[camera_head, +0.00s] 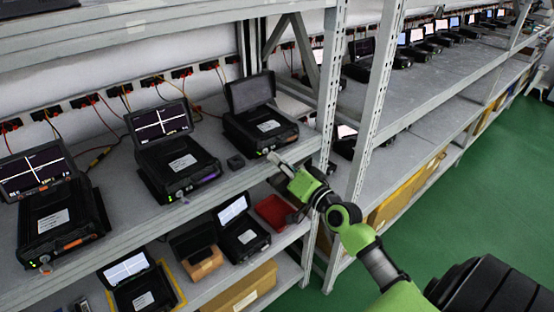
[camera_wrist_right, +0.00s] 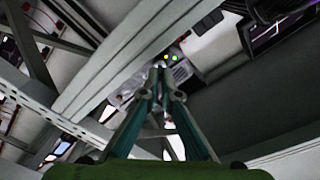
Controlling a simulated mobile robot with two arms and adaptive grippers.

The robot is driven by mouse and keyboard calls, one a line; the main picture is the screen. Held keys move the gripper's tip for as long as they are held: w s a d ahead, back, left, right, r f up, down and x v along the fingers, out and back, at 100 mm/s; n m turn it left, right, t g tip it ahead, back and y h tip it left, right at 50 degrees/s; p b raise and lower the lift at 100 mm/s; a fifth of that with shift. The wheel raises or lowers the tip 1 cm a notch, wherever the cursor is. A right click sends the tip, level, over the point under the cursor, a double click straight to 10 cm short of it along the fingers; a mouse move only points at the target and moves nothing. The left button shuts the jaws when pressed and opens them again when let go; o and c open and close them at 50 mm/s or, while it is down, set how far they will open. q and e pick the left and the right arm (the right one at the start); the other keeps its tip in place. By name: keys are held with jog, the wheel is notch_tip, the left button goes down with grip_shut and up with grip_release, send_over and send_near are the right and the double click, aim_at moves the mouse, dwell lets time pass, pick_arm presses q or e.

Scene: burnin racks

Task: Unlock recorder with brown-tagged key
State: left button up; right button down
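The recorder by the shelf post (camera_head: 262,128) is a black case with its lid up and a dark screen. Contact cannot be told. No brown-tagged key can be made out; anything between the fingertips is too small to tell. My left gripper is out of view.
Two more open recorders (camera_head: 180,163) (camera_head: 60,222) with lit screens stand left on the same shelf. A perforated post (camera_head: 330,85) rises right of my gripper. A red box (camera_head: 273,211) sits on the shelf below.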

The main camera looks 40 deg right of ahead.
dwell(0.4)
jog(key=c, duration=2.6)
grip_release()
jog(key=shift+s, duration=0.1)
jog(key=s, duration=1.2)
jog(key=shift+d, duration=0.2)
jog(key=shift+w+f, duration=0.1)
